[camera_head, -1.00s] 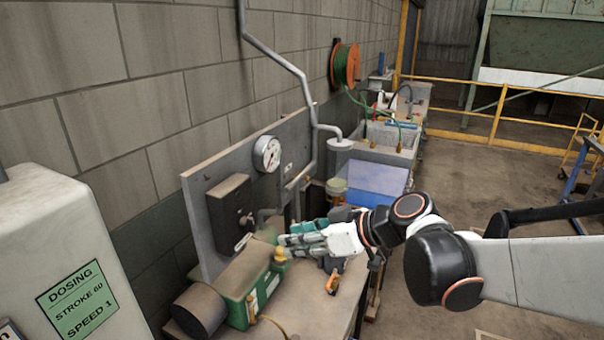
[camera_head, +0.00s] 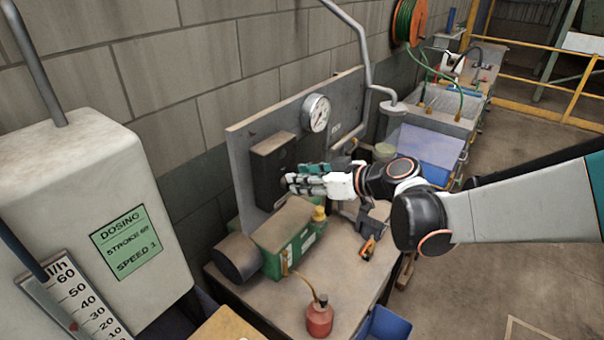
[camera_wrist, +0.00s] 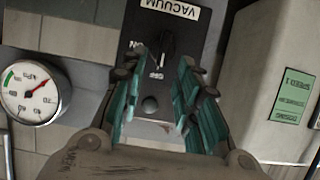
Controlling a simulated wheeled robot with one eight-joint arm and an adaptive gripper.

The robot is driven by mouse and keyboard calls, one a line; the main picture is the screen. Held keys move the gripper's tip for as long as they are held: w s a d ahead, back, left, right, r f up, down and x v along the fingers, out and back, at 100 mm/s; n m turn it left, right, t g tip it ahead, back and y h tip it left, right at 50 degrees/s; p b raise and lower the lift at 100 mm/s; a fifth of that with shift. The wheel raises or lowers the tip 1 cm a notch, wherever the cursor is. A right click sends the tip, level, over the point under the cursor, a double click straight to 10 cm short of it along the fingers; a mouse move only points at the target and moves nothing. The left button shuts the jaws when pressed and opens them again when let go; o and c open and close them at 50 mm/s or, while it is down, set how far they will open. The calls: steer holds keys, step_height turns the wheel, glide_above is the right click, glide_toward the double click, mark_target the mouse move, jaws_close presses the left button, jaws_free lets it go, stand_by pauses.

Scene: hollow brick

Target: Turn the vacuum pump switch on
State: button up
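The dark switch box (camera_head: 272,165) is mounted on a grey panel on the wall. In the wrist view the box face (camera_wrist: 185,25) carries an upside-down VACUUM label (camera_wrist: 170,8).
A pressure gauge (camera_head: 316,113) sits on the panel. Below is a bench (camera_head: 345,265) with a green pump (camera_head: 285,238), an orange-handled valve (camera_head: 368,248) and a red oil can (camera_head: 319,318). A white dosing tank (camera_head: 75,185) stands at left. Open floor lies at right.

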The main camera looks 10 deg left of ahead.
steer(key=shift+x, duration=1.25)
steer(key=shift+c, duration=0.6)
steer(key=shift+d, duration=0.1)
jaws_close()
steer(key=shift+w+d+f+m+g+y+b, duration=0.15)
steer(key=shift+w+f+m+g+y+b, duration=0.55)
steer(key=shift+m+b, duration=1.45)
steer(key=shift+w+d+f+m+g+y+b, duration=0.2)
steer(key=shift+m+g+y+b, duration=0.85)
steer(key=shift+m+b, duration=1.05)
steer(key=shift+w+d+f+m+g+y+b, duration=0.15)
steer(key=shift+w+f+m+g+y+b, duration=0.5)
steer(key=shift+m+b, duration=1.5)
steer(key=shift+s+r+m+y, duration=0.3)
steer(key=shift+m+y, duration=0.1)
steer(key=shift+m, duration=0.1)
